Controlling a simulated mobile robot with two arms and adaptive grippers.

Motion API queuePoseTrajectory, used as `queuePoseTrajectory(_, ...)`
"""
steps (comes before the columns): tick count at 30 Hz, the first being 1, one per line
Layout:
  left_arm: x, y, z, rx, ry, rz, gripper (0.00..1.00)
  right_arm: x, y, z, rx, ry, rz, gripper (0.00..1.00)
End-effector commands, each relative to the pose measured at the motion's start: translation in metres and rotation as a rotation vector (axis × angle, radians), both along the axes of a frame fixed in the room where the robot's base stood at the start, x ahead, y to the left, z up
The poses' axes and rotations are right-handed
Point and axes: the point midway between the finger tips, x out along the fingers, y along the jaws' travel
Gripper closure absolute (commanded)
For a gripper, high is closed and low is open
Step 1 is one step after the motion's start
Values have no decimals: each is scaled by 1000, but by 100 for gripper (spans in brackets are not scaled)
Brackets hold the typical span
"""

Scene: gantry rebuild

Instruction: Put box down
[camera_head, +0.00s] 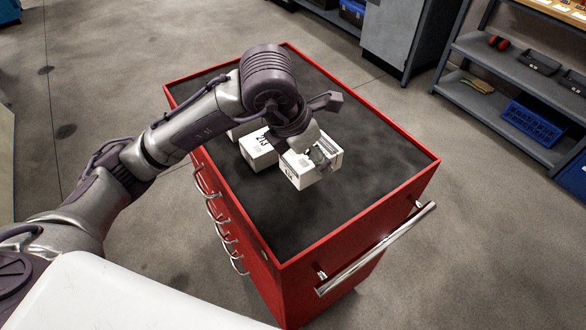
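A white box (303,174) with dark print is over the black top of the red tool cart (371,221), near its middle. My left arm reaches in from the left above the cart. My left gripper (320,157) is at this box, with its fingers against or just over the box's upper part. The wrist hides part of the box, and I cannot tell whether the fingers are closed on it. I cannot tell whether the box rests on the top or is slightly above it. My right gripper is not in view.
A second white box (259,151) stands just left of the first, with another (238,131) partly hidden behind my arm. The cart's top is clear at the right and front. A metal handle (378,250) juts from its right side. Shelves (500,110) stand at the far right.

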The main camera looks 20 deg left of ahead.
Motion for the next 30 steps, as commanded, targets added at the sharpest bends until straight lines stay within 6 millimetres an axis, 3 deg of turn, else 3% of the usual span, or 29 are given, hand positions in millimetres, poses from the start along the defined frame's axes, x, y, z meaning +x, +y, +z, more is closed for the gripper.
queuePoseTrajectory(3,-7,21,-11,1,2,2,73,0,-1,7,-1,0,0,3)
queuePoseTrajectory(6,-10,29,-17,0,0,0,73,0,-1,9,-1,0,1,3)
queuePoseTrajectory(18,-11,32,-59,0,0,-2,73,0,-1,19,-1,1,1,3)
queuePoseTrajectory(29,-11,31,-64,0,-2,-3,73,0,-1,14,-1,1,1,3)
queuePoseTrajectory(30,-11,32,-62,0,-1,-3,21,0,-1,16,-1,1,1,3)
